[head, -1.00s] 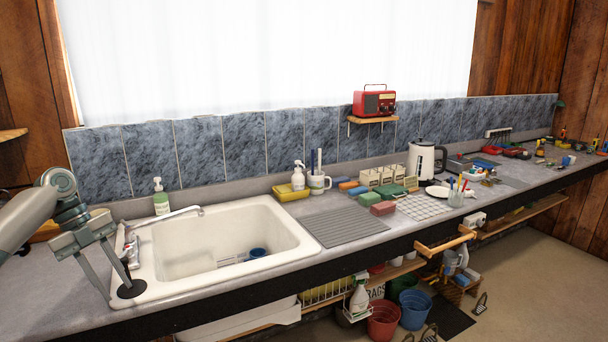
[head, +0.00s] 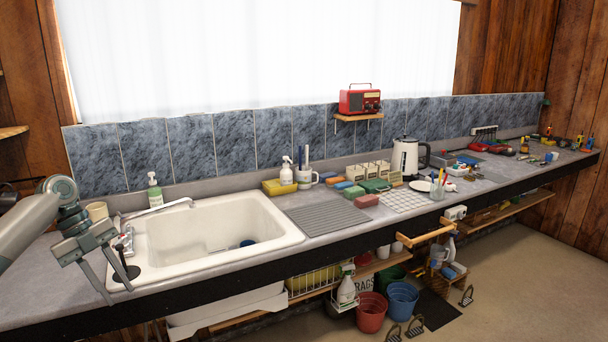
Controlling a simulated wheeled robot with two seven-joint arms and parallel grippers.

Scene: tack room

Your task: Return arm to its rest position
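My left gripper (head: 118,291) hangs at the front left corner of the white sink (head: 285,228). Its two thin grey fingers point down and stand apart, with nothing seen between them. The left arm comes in from the left edge over the grey counter (head: 35,285). A black disc (head: 127,273) lies on the sink's left ledge, right by the fingers in the picture; I cannot tell whether they touch it. My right gripper is not in view.
The tap (head: 160,208), a green soap bottle (head: 154,193) and a beige cup (head: 97,211) are near the arm. A blue item (head: 247,243) sits in the sink. The ribbed drain mat (head: 325,214), sponges and kettle (head: 406,157) stand farther right. The counter's front left is clear.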

